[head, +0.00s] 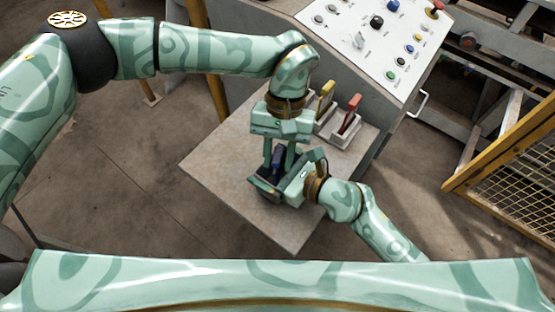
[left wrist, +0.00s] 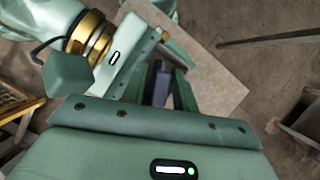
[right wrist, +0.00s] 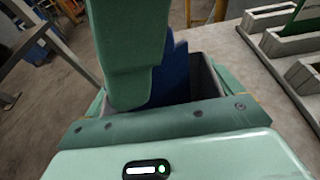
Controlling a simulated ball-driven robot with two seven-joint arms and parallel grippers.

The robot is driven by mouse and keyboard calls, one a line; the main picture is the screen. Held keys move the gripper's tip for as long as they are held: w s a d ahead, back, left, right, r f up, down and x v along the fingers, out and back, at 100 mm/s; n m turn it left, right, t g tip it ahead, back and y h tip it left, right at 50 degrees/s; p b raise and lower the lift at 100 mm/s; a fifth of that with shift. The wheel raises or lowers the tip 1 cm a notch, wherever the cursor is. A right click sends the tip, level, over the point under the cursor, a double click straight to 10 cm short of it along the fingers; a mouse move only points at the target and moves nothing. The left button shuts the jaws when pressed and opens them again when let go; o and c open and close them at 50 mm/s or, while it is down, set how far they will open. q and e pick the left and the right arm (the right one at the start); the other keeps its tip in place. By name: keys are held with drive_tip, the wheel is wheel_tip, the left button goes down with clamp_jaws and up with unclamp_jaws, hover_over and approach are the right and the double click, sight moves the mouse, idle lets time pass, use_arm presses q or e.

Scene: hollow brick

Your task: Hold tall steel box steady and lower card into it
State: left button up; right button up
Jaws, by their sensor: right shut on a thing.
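The steel box (right wrist: 209,80) shows in the right wrist view as a grey, open-topped box. My right gripper (head: 273,187) is shut around it over the slab, hiding most of it in the head view. The blue card (right wrist: 173,72) has its lower part inside the box mouth and its upper part above the rim. The card also shows in the head view (head: 277,158) and, dark, in the left wrist view (left wrist: 160,86). My left gripper (head: 279,156) points down above the box. Its fingers stand on either side of the card, apart from it. The card's lower end is hidden.
The slab (head: 225,165) is bare on its left and front. Red and yellow levers (head: 349,115) on grey bases stand close on the right. A sloping control panel (head: 375,40) rises behind. A yellow mesh guard (head: 510,165) stands far right.

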use_arm(q)
wheel_tip(320, 180, up, 8)
drive_tip(key=shift+d+r, duration=0.1)
drive_tip(key=shift+d, duration=0.05)
use_arm(e)
drive_tip(key=shift+d, duration=0.1)
drive_tip(key=o, duration=0.9)
use_arm(q)
drive_tip(key=shift+s, duration=0.1)
use_arm(e)
drive_tip(key=shift+o, duration=0.2)
drive_tip(key=shift+d, duration=0.1)
drive_tip(key=v, duration=1.2)
